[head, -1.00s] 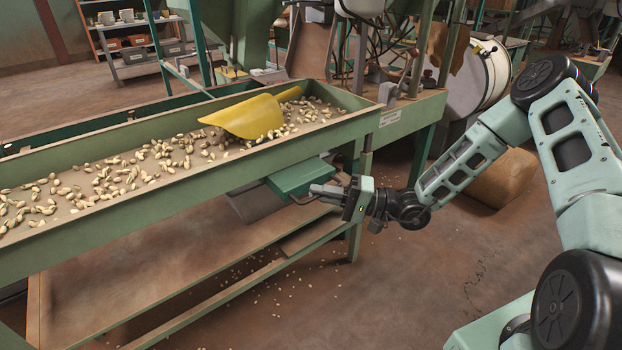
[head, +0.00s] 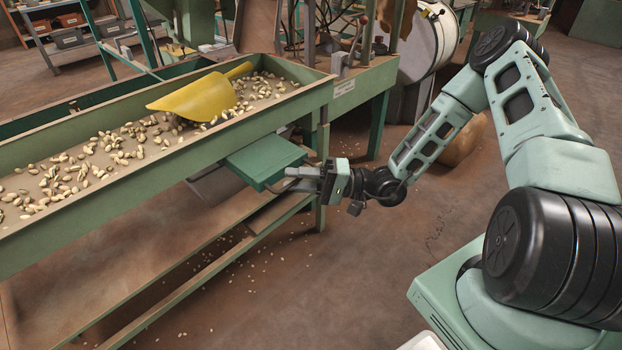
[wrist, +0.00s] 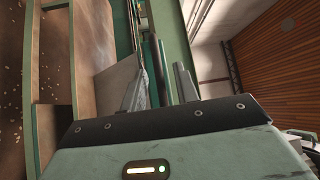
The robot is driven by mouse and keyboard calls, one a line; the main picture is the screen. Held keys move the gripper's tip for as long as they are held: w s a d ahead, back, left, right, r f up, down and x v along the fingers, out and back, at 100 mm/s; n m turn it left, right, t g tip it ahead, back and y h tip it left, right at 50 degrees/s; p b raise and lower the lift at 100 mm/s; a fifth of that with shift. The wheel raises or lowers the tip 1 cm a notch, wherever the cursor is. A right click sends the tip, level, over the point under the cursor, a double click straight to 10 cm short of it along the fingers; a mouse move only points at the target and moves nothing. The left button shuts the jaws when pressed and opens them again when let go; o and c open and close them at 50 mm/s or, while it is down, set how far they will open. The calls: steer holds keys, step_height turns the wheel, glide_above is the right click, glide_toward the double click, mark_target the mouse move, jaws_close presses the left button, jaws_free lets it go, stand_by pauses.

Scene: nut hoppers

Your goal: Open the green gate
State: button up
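The green gate (head: 264,160) is a flat green plate. It sticks out from under the near side of the nut trough (head: 190,150), with nuts lying above it in the trough. In the wrist view, the dark bar (wrist: 161,70) stands between my two grey fingers (wrist: 160,85), close to both. The exact contact is hard to make out, and the gate's back part is hidden under the trough.
A yellow scoop (head: 203,96) lies on the nuts in the trough. A green table leg (head: 322,170) stands just behind my gripper. A low shelf (head: 130,260) runs under the trough. The floor (head: 360,270) in front is open, with scattered nuts.

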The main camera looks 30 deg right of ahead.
steer(key=p+v, duration=0.2)
steer(key=v, duration=1.5)
steer(key=shift+d+f, duration=0.15)
steer(key=shift+d, duration=0.05)
